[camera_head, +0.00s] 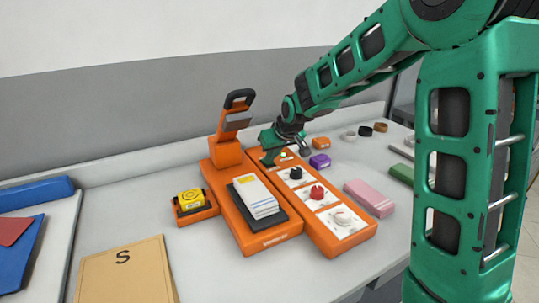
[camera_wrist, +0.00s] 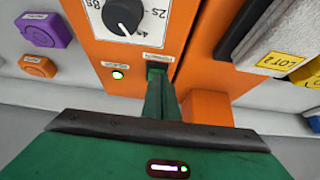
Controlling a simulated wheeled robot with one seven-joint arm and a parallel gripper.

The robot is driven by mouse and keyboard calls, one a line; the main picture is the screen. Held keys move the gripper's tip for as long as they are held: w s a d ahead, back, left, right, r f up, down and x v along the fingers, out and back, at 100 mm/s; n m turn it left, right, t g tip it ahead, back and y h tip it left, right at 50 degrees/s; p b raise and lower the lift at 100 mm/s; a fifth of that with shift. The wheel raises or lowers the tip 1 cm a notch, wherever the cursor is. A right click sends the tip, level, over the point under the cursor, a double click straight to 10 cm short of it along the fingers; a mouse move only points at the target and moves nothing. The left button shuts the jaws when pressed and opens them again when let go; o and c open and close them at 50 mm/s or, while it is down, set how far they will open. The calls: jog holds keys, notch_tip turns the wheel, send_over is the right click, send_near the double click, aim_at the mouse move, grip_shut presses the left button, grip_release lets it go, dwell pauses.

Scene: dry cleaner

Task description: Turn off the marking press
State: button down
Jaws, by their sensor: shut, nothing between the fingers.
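The orange marking press (camera_head: 272,238) stands on the counter with its lever (camera_head: 236,112) raised. Its control panel (camera_head: 343,250) has a black knob (camera_head: 295,172), a red knob (camera_head: 317,191) and a white dial (camera_head: 342,216). My gripper (camera_head: 268,160) is shut and empty at the panel's far end. In the wrist view its green fingertips (camera_wrist: 157,78) are just below a small white label (camera_wrist: 160,57), at or very near the panel face. They hide what lies under them. A small indicator (camera_wrist: 118,75) beside them glows green. The black knob (camera_wrist: 124,14) is nearby.
A white stack of labels (camera_head: 256,195) lies on the press's black plate. A yellow tape (camera_head: 190,199) sits in an orange holder to the left. Purple (camera_head: 320,161) and pink (camera_head: 369,198) items lie to the right. A tan envelope (camera_head: 125,275) lies front left.

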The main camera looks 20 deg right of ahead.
jog(key=shift+s+d+f, duration=0.1)
jog(key=shift+s+f, duration=0.25)
jog(key=shift+f, duration=0.35)
jog(key=shift+r, duration=0.1)
jog(key=shift+r, duration=0.8)
